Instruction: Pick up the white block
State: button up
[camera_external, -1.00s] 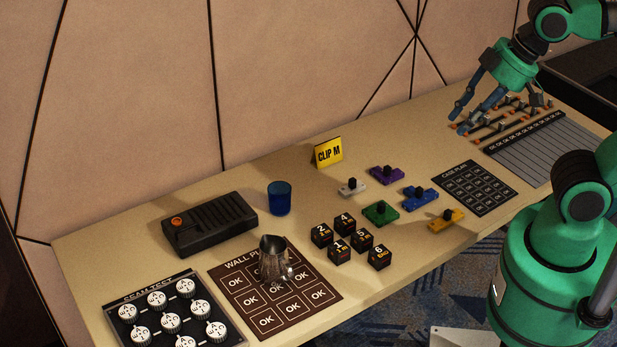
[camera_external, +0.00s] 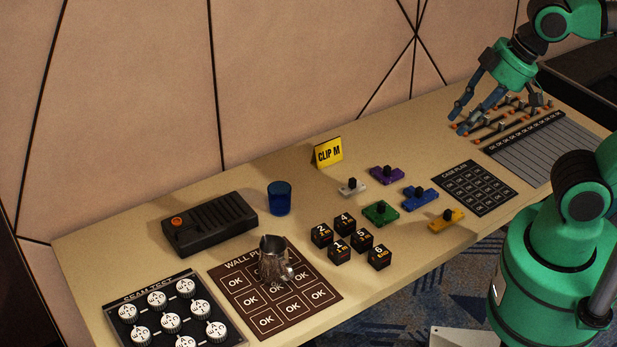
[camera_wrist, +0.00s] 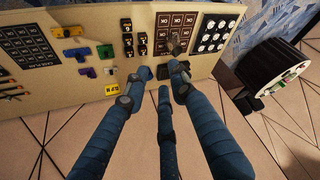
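My gripper (camera_external: 461,120) is at the far right, over the slider panel and well away from the white block. Its blue fingers are spread apart with nothing between them. They also show open and empty in the wrist view (camera_wrist: 152,95).
Purple (camera_external: 387,175), green (camera_external: 381,212), blue (camera_external: 420,197) and yellow (camera_external: 446,219) blocks lie around the white one. Black numbered cubes (camera_external: 340,250), a blue cup (camera_external: 279,198) and a metal pitcher (camera_external: 273,260) are to the left.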

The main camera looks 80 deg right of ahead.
dwell(0.7)
jog(key=w+d+f+m+g+p, duration=0.15)
jog(key=w+d+f, duration=0.35)
jog(key=w+d, duration=0.55)
jog(key=w+d+f+m+g, duration=0.25)
jog(key=w+d+f, duration=0.4)
jog(key=w, duration=0.65)
jog(key=w+d+f+m+g+p, duration=0.1)
jog(key=d+f+m, duration=0.4)
jog(key=d+f, duration=1.9)
notch_tip(320, 180, down, 3)
jog(key=shift+w+r+g+p, duration=0.1)
jog(key=shift+w+g+p, duration=0.3)
jog(key=shift+w, duration=0.75)
send_over(352, 179)
jog(key=shift+f+b, duration=0.35)
jog(key=shift+f, duration=3.95)
